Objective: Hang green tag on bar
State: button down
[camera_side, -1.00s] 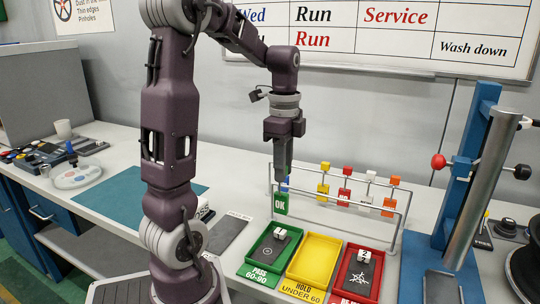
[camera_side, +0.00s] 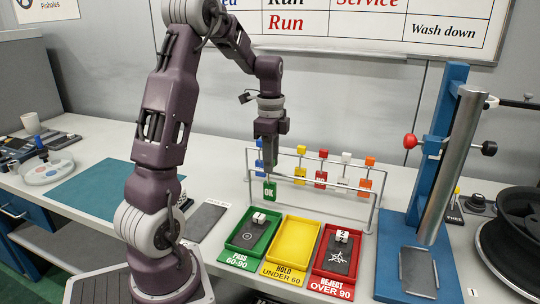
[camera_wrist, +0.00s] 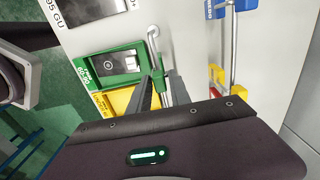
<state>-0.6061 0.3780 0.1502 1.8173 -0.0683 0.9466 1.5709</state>
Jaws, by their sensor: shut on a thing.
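The green tag (camera_side: 270,190), marked OK, hangs upright below my gripper (camera_side: 267,172) in the side view. My gripper points down and is shut on the tag's upper end. The tag is at the front bar (camera_side: 325,188) of the wire rack, near its left end. I cannot tell whether its hook touches the bar.
Blue, yellow (camera_side: 300,172), red, white and orange (camera_side: 366,180) tags hang from the rear bar. Green (camera_side: 232,258), yellow (camera_side: 283,265) and red (camera_side: 317,275) trays stand before the rack. A blue stand (camera_side: 447,130) with a metal cylinder is at right.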

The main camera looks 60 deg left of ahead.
jog(key=shift+f, duration=0.15)
jog(key=c, duration=1.1)
grip_release()
